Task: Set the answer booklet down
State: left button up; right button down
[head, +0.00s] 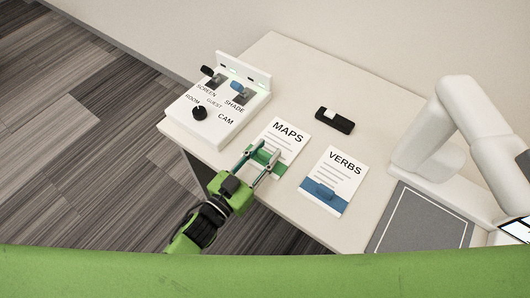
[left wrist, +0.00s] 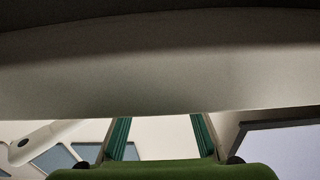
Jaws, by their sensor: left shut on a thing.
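The white MAPS booklet (head: 284,133) with a green band lies at the near left part of the table, flat or nearly so. My left gripper (head: 261,162) is at its near edge, with the fingers to either side of the green part, shut on the booklet. I cannot tell whether the booklet touches the table. In the left wrist view, the two fingers (left wrist: 160,138) reach toward a broad pale surface (left wrist: 150,75) that fills the upper part. The white VERBS booklet (head: 339,171) with a blue band lies to the right, apart from the gripper. My right gripper is out of view.
A white control panel (head: 228,107) with a knob and switches stands at the table's left end. A black item with a white block (head: 334,121) lies behind the booklets. A grey mat (head: 415,222) and a white jointed arm (head: 470,120) are at the right. The far tabletop (head: 310,75) is clear.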

pick_arm(q)
jog(key=shift+f, duration=0.1)
jog(key=o, duration=1.1)
jog(key=shift+o, duration=0.2)
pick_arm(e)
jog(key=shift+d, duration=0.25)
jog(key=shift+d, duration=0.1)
pick_arm(q)
jog(key=shift+r, duration=0.25)
jog(key=b+v, duration=0.1)
jog(key=v, duration=1.1)
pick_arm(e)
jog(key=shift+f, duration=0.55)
pick_arm(q)
jog(key=shift+f, duration=0.1)
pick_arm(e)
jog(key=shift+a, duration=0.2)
